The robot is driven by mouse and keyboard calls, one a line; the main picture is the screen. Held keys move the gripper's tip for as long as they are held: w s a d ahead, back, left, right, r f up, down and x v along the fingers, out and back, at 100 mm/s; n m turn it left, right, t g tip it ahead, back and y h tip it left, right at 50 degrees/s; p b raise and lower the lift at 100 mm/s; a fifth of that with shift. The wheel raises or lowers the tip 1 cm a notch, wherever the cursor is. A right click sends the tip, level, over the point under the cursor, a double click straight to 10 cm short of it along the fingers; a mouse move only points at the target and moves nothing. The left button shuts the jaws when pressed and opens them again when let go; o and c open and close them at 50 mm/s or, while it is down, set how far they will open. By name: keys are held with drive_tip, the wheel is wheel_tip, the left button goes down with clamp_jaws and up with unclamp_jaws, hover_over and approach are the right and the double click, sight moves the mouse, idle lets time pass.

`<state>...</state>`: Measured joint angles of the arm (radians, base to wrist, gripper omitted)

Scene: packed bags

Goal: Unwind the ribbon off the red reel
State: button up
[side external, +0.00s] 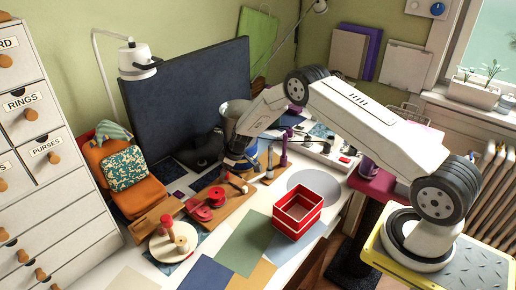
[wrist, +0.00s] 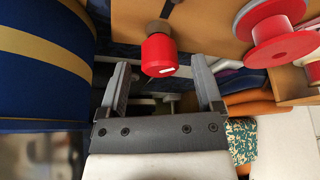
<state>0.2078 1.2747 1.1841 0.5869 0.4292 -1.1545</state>
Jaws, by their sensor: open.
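The red reel (wrist: 280,32) is at the upper right of the wrist view, cut by the frame edge, with two wide flanges. In the side view a red reel (side external: 216,195) lies on the workbench below and left of my gripper (side external: 238,166). Whether ribbon is on it is too small to tell. My gripper, also in the wrist view (wrist: 160,63), has its fingers apart and nothing is clasped between them. A red cylinder on a wooden stem (wrist: 158,54) shows beyond the gap, apart from the reel; I cannot tell its depth.
An open red box (side external: 298,212) stands to the right on the bench. A round wooden stand with pegs (side external: 172,243) is at the front left. An orange bag (side external: 140,192) with a patterned cloth is at the left. A dark panel (side external: 190,95) stands behind. Flat coloured sheets (side external: 242,244) lie in front.

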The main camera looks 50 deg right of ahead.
drive_tip(key=shift+f, duration=0.25)
clamp_jaws()
drive_tip(key=shift+n, duration=0.3)
drive_tip(key=shift+w+n+g+y, duration=0.1)
drive_tip(key=shift+n+g+y, duration=0.25)
drive_tip(key=shift+n, duration=0.7)
drive_tip(key=shift+w+n+g+y, duration=0.15)
drive_tip(key=shift+n+y, duration=0.3)
drive_tip(key=shift+n, duration=0.6)
drive_tip(key=shift+s, duration=0.1)
unclamp_jaws()
